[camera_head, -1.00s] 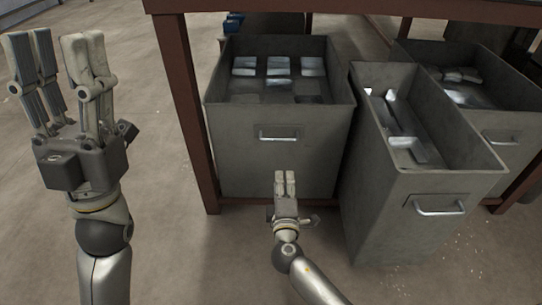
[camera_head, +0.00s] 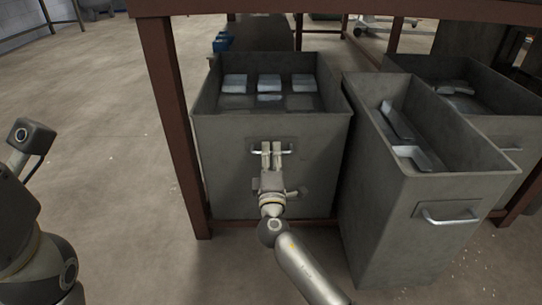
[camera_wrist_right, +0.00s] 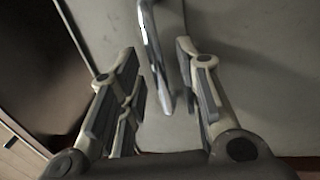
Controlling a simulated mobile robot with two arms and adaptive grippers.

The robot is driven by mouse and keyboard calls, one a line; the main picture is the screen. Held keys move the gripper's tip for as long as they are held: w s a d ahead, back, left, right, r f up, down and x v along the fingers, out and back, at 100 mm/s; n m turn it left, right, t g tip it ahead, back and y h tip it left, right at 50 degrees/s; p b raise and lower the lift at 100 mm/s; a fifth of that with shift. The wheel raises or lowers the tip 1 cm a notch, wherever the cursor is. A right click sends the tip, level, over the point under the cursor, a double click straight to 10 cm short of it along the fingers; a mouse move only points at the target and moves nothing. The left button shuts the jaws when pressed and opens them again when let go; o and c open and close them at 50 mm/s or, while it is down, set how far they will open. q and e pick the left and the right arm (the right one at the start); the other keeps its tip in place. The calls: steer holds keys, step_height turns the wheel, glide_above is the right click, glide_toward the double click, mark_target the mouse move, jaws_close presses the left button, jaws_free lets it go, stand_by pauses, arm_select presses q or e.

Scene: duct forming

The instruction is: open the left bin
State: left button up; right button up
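The left bin (camera_head: 225,172) is a grey metal drawer-like box under the table, with flat metal pieces inside. Its silver handle (camera_head: 287,151) is on the front face. My right gripper (camera_head: 271,152) is at this handle, its fingers pointing up at it. In the right wrist view the handle (camera_wrist_right: 155,60) runs between the two open sets of fingers (camera_wrist_right: 165,95), with a gap on each side. My left arm shows only partly at the left edge of the head view; its gripper is out of view.
A second grey bin (camera_head: 385,215) stands pulled out to the right, with its own handle (camera_head: 447,216). A third bin (camera_head: 500,125) is behind it. A brown table leg (camera_head: 176,130) stands close to the left bin's left side. The floor at left (camera_head: 95,140) is clear.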

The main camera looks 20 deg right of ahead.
steer(key=shift+w+d+r, duration=0.15)
steer(key=shift+w, duration=0.5)
jaws_close()
